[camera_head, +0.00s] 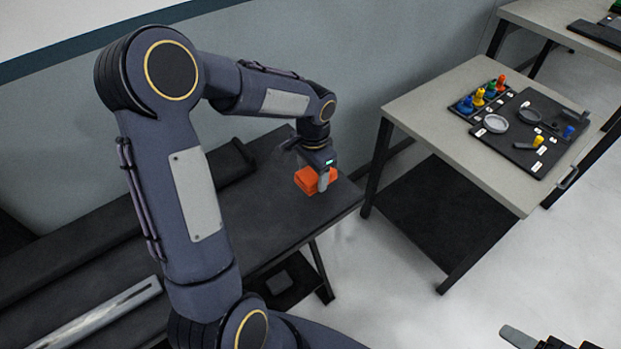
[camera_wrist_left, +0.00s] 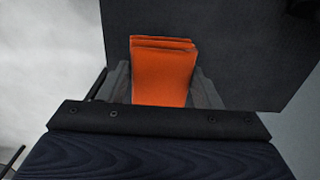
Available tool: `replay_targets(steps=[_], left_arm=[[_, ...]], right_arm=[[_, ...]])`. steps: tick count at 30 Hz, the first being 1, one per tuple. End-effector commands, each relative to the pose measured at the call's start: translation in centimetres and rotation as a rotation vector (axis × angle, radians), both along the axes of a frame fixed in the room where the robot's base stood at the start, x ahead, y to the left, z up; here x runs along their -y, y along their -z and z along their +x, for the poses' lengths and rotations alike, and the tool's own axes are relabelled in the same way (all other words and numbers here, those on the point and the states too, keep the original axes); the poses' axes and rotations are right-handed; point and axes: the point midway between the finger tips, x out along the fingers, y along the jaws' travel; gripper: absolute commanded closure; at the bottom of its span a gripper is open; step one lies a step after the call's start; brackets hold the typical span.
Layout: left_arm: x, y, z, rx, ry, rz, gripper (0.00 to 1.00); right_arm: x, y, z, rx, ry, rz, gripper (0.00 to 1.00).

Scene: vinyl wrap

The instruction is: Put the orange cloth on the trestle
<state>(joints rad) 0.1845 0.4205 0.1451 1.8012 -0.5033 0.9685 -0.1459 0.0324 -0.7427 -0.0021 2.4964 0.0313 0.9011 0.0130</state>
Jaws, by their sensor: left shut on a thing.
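The orange cloth (camera_head: 306,180) is a small folded block at the right end of the dark trestle (camera_head: 285,219). My left gripper (camera_head: 315,180) points down and is shut on it. In the left wrist view the folded cloth (camera_wrist_left: 163,78) is between the two fingers, with the dark trestle top (camera_wrist_left: 235,55) behind it. I cannot tell whether the cloth touches the top. Part of my right gripper (camera_head: 550,341) shows at the bottom right edge, away from the cloth; its jaws are mostly cut off.
A grey table (camera_head: 450,118) stands to the right, with a black tool board (camera_head: 548,163) and several coloured knobs on it. A dark roll-like thing (camera_head: 230,163) lies along the trestle's back. Another table is at the top right. Bare floor lies between.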

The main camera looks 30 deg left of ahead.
Motion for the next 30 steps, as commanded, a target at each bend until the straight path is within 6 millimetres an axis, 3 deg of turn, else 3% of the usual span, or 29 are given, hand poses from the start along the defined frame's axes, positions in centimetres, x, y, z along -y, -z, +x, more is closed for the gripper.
replay_targets(steps=[8,15,26,27,30], left_arm=[[-1.0,1.7,1.0,-0.001,-0.001,-0.001,0.6],[-1.1,4.9,1.1,-0.002,0.001,0.0,0.6],[-1.1,5.4,1.1,0.001,0.0,0.0,0.6],[-1.1,5.2,1.1,0.001,0.0,0.0,0.37],[-1.1,5.2,1.1,0.0,0.0,0.0,0.23]], right_arm=[[0.0,-0.2,0.0,0.0,0.0,0.0,0.35],[0.0,-0.1,0.0,0.0,0.0,0.0,0.35],[0.0,0.3,0.0,0.0,0.0,0.0,0.35],[0.0,0.2,0.0,0.0,0.0,0.0,0.35],[0.0,0.2,0.0,0.0,0.0,0.0,0.35]])
